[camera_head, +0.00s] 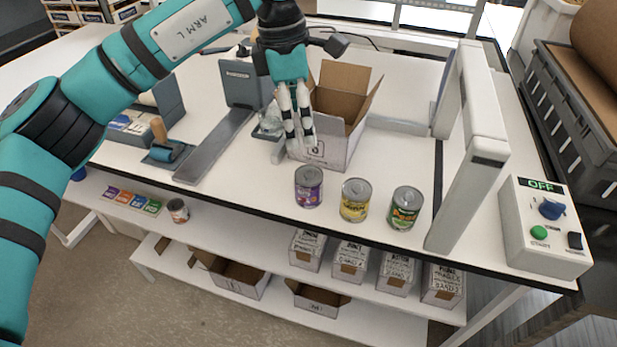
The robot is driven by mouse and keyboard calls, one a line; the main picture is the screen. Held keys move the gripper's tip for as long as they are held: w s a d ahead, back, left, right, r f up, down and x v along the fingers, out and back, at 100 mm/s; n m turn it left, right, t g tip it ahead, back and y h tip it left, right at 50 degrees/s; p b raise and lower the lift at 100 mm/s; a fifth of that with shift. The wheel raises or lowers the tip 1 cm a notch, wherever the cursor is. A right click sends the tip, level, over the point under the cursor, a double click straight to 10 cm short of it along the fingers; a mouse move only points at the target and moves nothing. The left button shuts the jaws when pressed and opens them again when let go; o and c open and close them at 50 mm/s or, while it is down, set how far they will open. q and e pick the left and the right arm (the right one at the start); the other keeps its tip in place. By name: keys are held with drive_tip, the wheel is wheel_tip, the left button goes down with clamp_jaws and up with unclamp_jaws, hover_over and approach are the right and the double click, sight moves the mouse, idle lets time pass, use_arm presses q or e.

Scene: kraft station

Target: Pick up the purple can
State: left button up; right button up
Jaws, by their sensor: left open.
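The purple can (308,188) stands upright near the front edge of the white table, leftmost in a row of three cans. A yellow can (354,201) and a green can (404,209) stand to its right, apart from each other. My left gripper (299,143) points down with its white fingers open and empty. In the picture it is just above and behind the purple can, in front of the open cardboard box (337,149). My right gripper is not in view.
A white arch (474,150) stands right of the cans, with a control box (545,228) beyond it. A grey device (241,85) and a tape roller (166,150) are at left. Boxes and a small can (178,210) sit on the lower shelves.

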sight(308, 174)
use_arm(q)
drive_tip(key=f+p, duration=0.1)
drive_tip(key=f, duration=0.2)
drive_tip(key=d+f+p, duration=0.1)
drive_tip(key=f, duration=0.6)
drive_tip(key=shift+s+d+f+p, duration=0.1)
drive_tip(key=shift+d+f+p, duration=0.05)
drive_tip(key=shift+f+p, duration=0.2)
drive_tip(key=shift+f, duration=0.55)
drive_tip(key=shift+d+f+p, duration=0.15)
drive_tip(key=shift+f+p, duration=0.1)
drive_tip(key=shift+p, duration=0.15)
drive_tip(key=f, duration=0.1)
drive_tip(key=f+p, duration=0.1)
drive_tip(key=f, duration=0.1)
drive_tip(key=shift+s+d+f+p, duration=0.1)
drive_tip(key=shift+d+f+p, duration=0.15)
drive_tip(key=shift+f+p, duration=0.1)
drive_tip(key=shift+f, duration=0.45)
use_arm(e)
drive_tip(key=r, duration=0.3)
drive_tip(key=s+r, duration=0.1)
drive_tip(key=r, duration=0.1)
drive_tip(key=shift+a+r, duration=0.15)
use_arm(q)
drive_tip(key=shift+c, duration=1.2)
drive_tip(key=c, duration=1.1)
